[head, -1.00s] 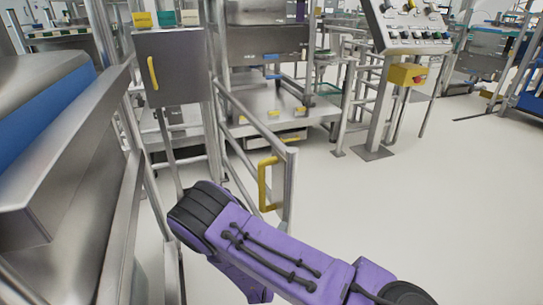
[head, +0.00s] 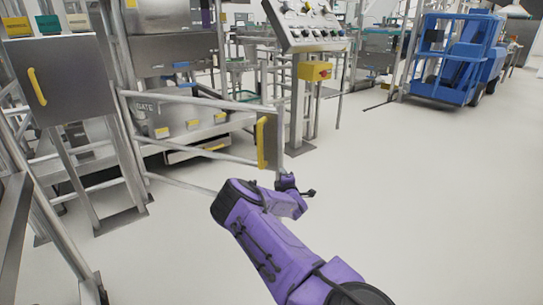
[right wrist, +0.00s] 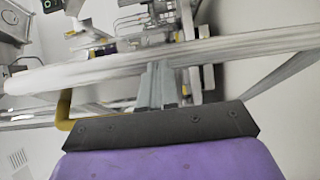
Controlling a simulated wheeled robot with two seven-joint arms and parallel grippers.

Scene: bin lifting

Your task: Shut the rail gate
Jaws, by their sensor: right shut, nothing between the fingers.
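The rail gate (head: 190,101) is a frame of grey metal rails reaching right from a post on the left. Its yellow handle (head: 262,142) is on the upright at its free end, close to the console post in the picture. My right gripper (head: 284,181) is low beside that free end, partly hidden by my purple arm. In the right wrist view its grey fingers (right wrist: 158,85) are together and empty, up against or just in front of a rail (right wrist: 230,47); contact is unclear. The yellow handle (right wrist: 65,110) shows left of them. My left gripper is out of view.
A control console (head: 310,30) with a yellow box (head: 315,71) stands on a post behind the gate's free end. A grey cabinet (head: 60,80) with a yellow handle is at left. A blue vehicle (head: 460,60) is far right. The floor at right is clear.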

